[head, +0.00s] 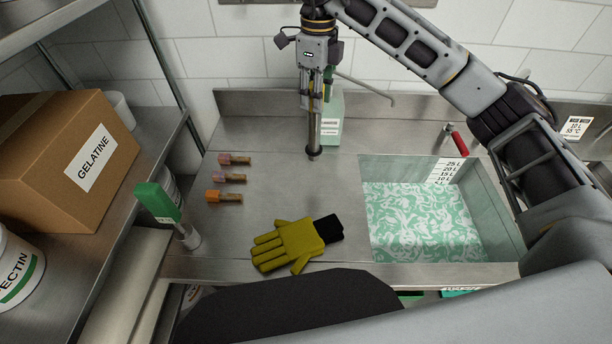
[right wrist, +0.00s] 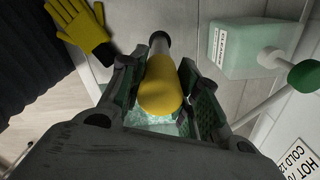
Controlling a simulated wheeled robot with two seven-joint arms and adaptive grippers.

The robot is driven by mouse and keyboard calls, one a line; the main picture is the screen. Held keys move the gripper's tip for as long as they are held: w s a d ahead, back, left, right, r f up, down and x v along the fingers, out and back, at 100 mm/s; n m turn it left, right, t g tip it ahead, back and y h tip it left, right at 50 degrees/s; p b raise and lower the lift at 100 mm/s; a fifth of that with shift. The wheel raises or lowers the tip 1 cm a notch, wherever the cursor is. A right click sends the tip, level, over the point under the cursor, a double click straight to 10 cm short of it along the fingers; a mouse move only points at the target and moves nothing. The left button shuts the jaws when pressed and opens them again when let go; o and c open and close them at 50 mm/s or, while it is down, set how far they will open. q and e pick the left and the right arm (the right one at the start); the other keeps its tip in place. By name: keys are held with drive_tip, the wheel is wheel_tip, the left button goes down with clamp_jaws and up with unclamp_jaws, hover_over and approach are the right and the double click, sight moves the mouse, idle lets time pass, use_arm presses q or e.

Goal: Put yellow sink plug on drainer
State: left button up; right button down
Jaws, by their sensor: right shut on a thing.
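My right gripper (head: 318,92) points down over the steel counter and is shut on the yellow sink plug (head: 316,132), a long grey tube held upright. In the right wrist view the plug's rounded yellow end (right wrist: 160,95) sits between the fingers of the gripper (right wrist: 158,72). The plug's lower end is over the flat steel drainer (head: 270,140), left of the sink; I cannot tell whether it touches. The sink (head: 500,215) holds green liquid with white foam. My left gripper is not in view.
A green bottle (head: 332,125) stands right behind the plug. Several small orange-and-pink pieces, including one (head: 224,197), lie to the left. A yellow glove (head: 285,245) lies at the front. A red handle (head: 458,143) is by the sink's back edge. A green-handled tool (head: 157,203) stands at the left.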

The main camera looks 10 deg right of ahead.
sight(314, 129)
drive_tip(key=shift+s+a+r, duration=0.15)
drive_tip(key=shift+r, duration=0.05)
drive_tip(key=shift+f, duration=3.25)
drive_tip(key=shift+f+p, duration=0.6)
drive_tip(key=shift+f, duration=1.3)
drive_tip(key=c, duration=1)
unclamp_jaws()
drive_tip(key=shift+c, duration=0.2)
drive_tip(key=shift+r+b, duration=0.65)
drive_tip(key=shift+r, duration=5.5)
